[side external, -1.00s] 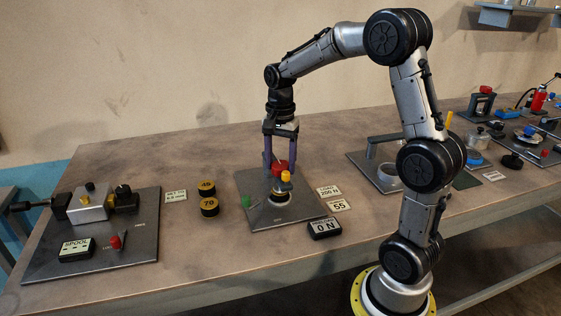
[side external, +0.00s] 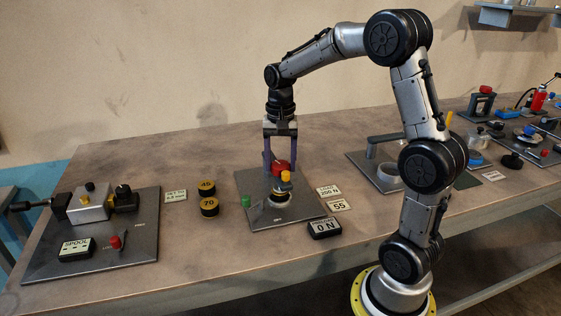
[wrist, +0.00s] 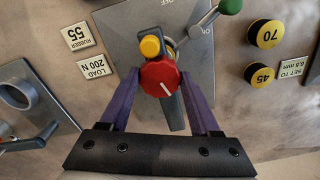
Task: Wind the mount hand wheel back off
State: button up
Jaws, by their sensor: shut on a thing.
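The red hand wheel (side external: 280,167) stands on the mount's dark grey plate (side external: 253,218) in the middle of the table. In the wrist view the wheel (wrist: 160,78) shows a white line on its face. My gripper (wrist: 160,74) has its two purple fingers on opposite sides of the wheel and is shut on it. In the side view my gripper (side external: 280,165) reaches straight down to it. A yellow knob (wrist: 150,46) sits close beside the wheel. A green-tipped lever (wrist: 229,6) lies at the plate's edge. What lies under the wheel is partly hidden.
A readout (side external: 324,228) showing 0 N stands at the plate's front right. Cards reading 200 N and 55 (side external: 338,205) lie to the right. Two black-and-yellow discs (side external: 208,207) lie left. A spool fixture (side external: 90,205) stands far left, a grey fixture (side external: 375,175) right.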

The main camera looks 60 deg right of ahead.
aim_at(281, 164)
jog(key=n, duration=0.6)
jog(key=shift+r+n, duration=0.1)
jog(key=shift+n, duration=0.2)
jog(key=n, duration=0.6)
jog(key=shift+n, duration=0.6)
jog(key=o, duration=1.4)
notch_tip(281, 164, up, 14)
jog(key=shift+f, duration=0.15)
